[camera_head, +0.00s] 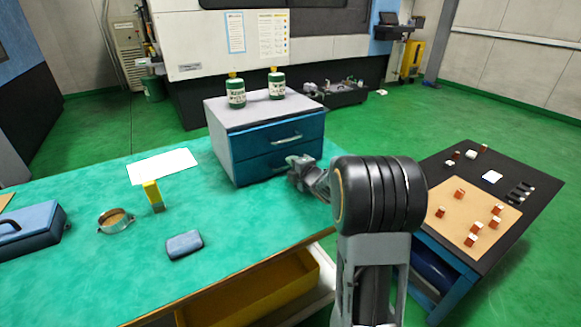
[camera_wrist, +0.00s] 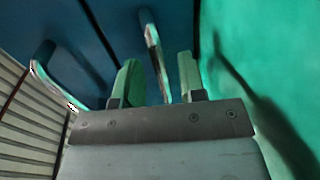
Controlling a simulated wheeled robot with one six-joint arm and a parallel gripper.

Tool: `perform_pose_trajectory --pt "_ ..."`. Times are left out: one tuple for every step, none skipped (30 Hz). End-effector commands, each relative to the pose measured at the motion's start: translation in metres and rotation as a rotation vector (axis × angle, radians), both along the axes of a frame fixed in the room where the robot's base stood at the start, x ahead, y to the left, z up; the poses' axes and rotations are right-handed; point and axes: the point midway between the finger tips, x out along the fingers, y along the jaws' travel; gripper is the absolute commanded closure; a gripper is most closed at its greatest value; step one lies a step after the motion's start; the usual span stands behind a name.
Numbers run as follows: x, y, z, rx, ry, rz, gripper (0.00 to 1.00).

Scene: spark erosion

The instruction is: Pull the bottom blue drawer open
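The grey drawer cabinet (camera_head: 222,140) stands on the green table with two blue drawers facing me. In the head view the bottom blue drawer (camera_head: 262,167) looks closed, and my gripper (camera_head: 303,168) is at its front, covering part of its handle. In the wrist view the bottom drawer's metal handle (camera_wrist: 153,45) lies between the two greenish fingers of my gripper (camera_wrist: 160,75). The fingers are apart, with a visible gap beside the handle. The top drawer's handle (camera_wrist: 46,75) is to the left in the wrist view; that top drawer (camera_head: 270,137) also looks closed.
Two green-and-white bottles (camera_head: 236,93) (camera_head: 276,85) stand on the cabinet. A black side table (camera_head: 455,155) with small parts stands at right.

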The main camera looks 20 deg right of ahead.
Motion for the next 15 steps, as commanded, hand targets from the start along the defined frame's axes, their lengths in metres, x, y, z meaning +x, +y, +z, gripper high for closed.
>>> perform_pose_trajectory --pt "0.005 0.001 -0.002 0.000 0.002 0.001 0.63" --pt "0.007 0.001 -0.002 0.000 0.001 0.001 0.63" --pt "0.009 0.001 -0.002 0.000 0.000 0.000 0.63" --pt "0.011 0.001 -0.002 0.001 0.000 0.000 0.63" --pt "0.012 0.001 -0.003 0.001 0.000 0.000 0.63" --pt "0.013 0.002 -0.003 0.001 0.000 0.000 0.63" --pt "0.014 0.002 -0.003 0.001 0.000 -0.001 0.63" --pt "0.014 0.002 -0.004 0.002 0.000 -0.001 0.63" --pt "0.014 0.002 -0.004 0.002 0.000 -0.001 0.63" --pt "0.015 0.002 -0.003 0.001 0.000 -0.001 0.63" --pt "0.015 0.002 -0.003 0.001 0.000 -0.001 0.63" --pt "0.015 0.002 -0.003 0.001 0.000 -0.001 0.63" --pt "0.015 0.002 -0.003 0.001 0.000 -0.001 0.63" --pt "0.015 0.002 -0.003 0.001 0.000 -0.001 0.63" --pt "0.015 0.002 -0.003 0.001 0.000 -0.001 0.63"
